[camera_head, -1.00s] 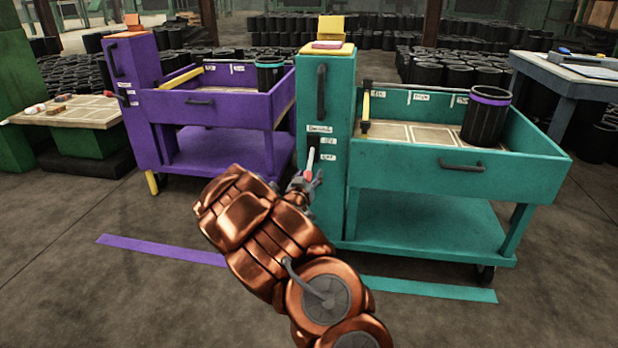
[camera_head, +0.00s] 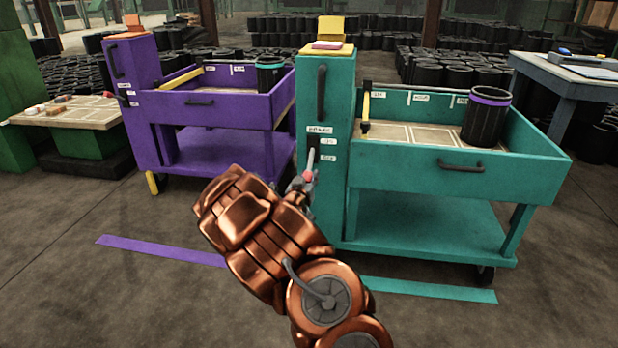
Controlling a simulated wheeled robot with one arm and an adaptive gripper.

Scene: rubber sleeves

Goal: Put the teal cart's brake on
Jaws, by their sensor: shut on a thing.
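The teal cart (camera_head: 455,175) stands right of centre with a tall post (camera_head: 326,85) at its left end. Low on the post is a dark slot (camera_head: 312,153) with small white labels beside it; the top one seems to read BRAKE, the lower ones are too small to read surely. A pale lever (camera_head: 316,160) with a red knob (camera_head: 309,176) sticks out of the slot's lower part. My gripper (camera_head: 305,181) is shut on the lever at its knob. The fingers partly hide the knob, and my arm hides the post's foot.
A purple cart (camera_head: 215,110) stands close on the left, with a yellow foot (camera_head: 152,184) near the floor. A black sleeve with a purple band (camera_head: 487,118) stands in the teal cart's tray. Purple (camera_head: 160,250) and teal (camera_head: 430,289) strips mark the open floor in front.

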